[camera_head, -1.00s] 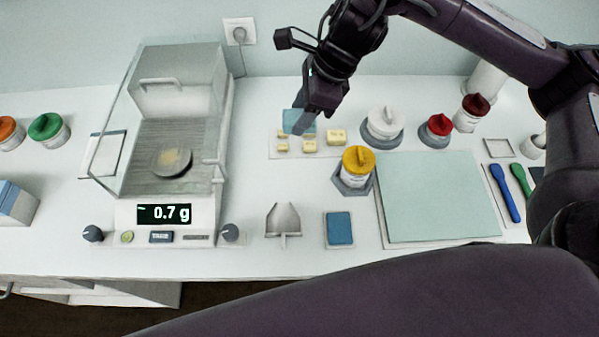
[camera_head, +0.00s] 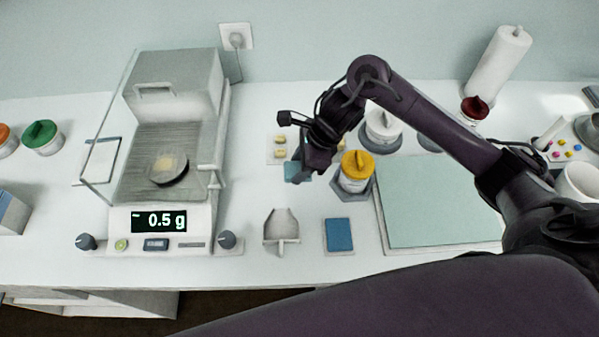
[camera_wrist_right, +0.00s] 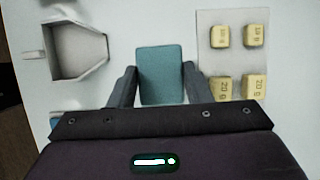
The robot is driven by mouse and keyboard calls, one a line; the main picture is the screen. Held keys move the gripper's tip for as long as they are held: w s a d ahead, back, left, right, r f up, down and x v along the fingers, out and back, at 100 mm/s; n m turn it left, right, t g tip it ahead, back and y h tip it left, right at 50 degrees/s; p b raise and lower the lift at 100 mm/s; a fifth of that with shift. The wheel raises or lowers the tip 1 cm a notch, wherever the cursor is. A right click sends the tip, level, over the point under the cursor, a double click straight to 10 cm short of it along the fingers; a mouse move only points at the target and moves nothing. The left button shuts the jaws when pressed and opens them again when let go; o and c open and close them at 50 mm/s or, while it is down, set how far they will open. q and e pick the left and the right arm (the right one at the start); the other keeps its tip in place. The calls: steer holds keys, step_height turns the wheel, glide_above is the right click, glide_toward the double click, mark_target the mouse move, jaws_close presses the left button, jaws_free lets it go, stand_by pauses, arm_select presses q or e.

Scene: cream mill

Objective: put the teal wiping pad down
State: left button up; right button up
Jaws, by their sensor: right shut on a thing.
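The teal wiping pad (camera_head: 292,172) is held by my right gripper (camera_head: 304,163), just in front of the weights card in the head view. In the right wrist view the teal pad (camera_wrist_right: 160,75) stands between the two fingers of the right gripper (camera_wrist_right: 158,82), which are shut on it. It is held over the white bench; I cannot tell whether it touches the surface. Part of the pad is hidden by the gripper in the head view. My left gripper is not in view.
A white card with yellow weights (camera_head: 280,139) lies behind the pad. The yellow-lidded jar (camera_head: 355,169) stands close on the right. A scoop (camera_head: 281,228) and a blue pad (camera_head: 339,235) lie in front. The balance (camera_head: 159,218) is left. Bare bench (camera_head: 262,193) lies between.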

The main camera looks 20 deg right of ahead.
steer(key=shift+f, duration=1.7)
steer(key=shift+f+b, duration=0.1)
steer(key=shift+b, duration=0.25)
steer(key=o, duration=0.9)
steer(key=v, duration=1.2)
